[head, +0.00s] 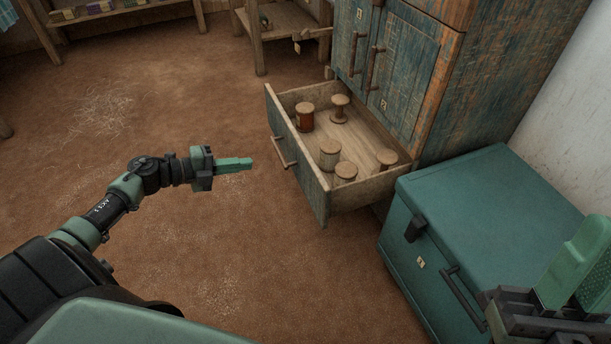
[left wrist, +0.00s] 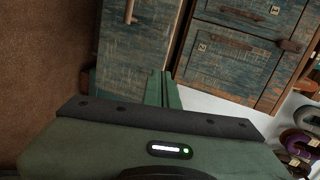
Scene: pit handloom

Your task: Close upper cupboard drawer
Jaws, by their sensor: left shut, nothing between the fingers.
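The blue-green wooden cupboard (head: 390,70) has a drawer pulled well out below its doors. The open drawer (head: 302,167) has a bar handle (head: 279,152) on its front and holds several wooden spools. My left gripper (head: 250,164) is shut and empty, in front of the drawer's front and apart from it. In the left wrist view my shut fingers (left wrist: 163,90) point toward the drawer front (left wrist: 140,50), whose handle (left wrist: 129,12) shows at the top. My right gripper (head: 578,270) is at the lower right, its two green fingers apart, with nothing seen between them.
A teal chest (head: 490,220) with a dark handle stands close to the right of the drawer. A wooden stand (head: 285,25) is behind it, and a low shelf (head: 125,12) is at the far left. The brown floor left of the drawer is clear.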

